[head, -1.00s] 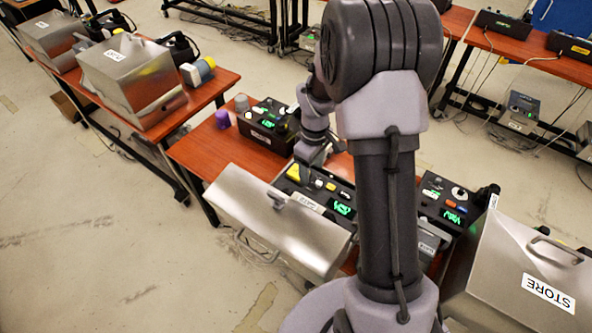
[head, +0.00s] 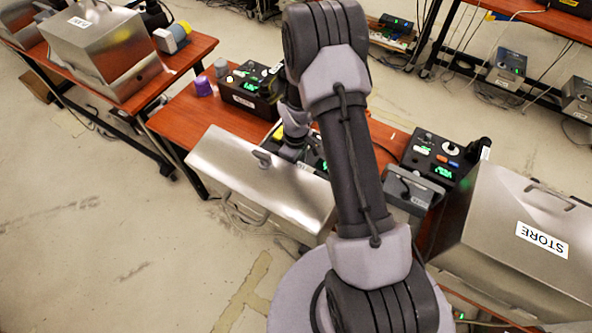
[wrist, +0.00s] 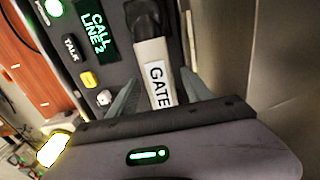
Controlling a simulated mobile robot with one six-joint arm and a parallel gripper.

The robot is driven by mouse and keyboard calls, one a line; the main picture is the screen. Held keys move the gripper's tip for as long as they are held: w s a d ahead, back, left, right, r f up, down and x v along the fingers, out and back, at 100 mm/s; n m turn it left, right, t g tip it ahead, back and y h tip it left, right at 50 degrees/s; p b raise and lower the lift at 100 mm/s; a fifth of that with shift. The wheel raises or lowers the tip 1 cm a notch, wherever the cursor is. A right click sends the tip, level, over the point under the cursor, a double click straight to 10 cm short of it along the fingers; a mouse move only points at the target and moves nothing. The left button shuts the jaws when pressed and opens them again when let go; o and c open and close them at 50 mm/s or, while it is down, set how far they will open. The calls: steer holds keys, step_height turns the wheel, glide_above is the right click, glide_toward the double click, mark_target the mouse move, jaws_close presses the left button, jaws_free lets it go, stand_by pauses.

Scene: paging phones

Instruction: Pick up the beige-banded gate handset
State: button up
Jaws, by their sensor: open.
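The beige-banded gate handset (wrist: 154,62) shows in the wrist view, with a dark upper end and a white label reading GATE on its beige part. It lies along the right side of a dark phone console (wrist: 85,50) with a green display reading CALL LINE 2. My gripper (wrist: 159,78) is open, one finger on each side of the handset. I cannot tell whether either finger touches it. The handset's lower end is hidden behind my gripper body. In the head view my gripper (head: 290,150) is low over the console (head: 314,157), partly behind a metal hood.
The metal hood (head: 245,190) stands close in front of the console. A STORE-labelled metal box (head: 525,205) and another console (head: 440,158) are to the right. A console (head: 250,90) and a purple object (head: 203,86) stand at the back left of the red-brown table (head: 180,118).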

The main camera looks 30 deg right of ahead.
steer(key=shift+r, duration=0.1)
jaws_close()
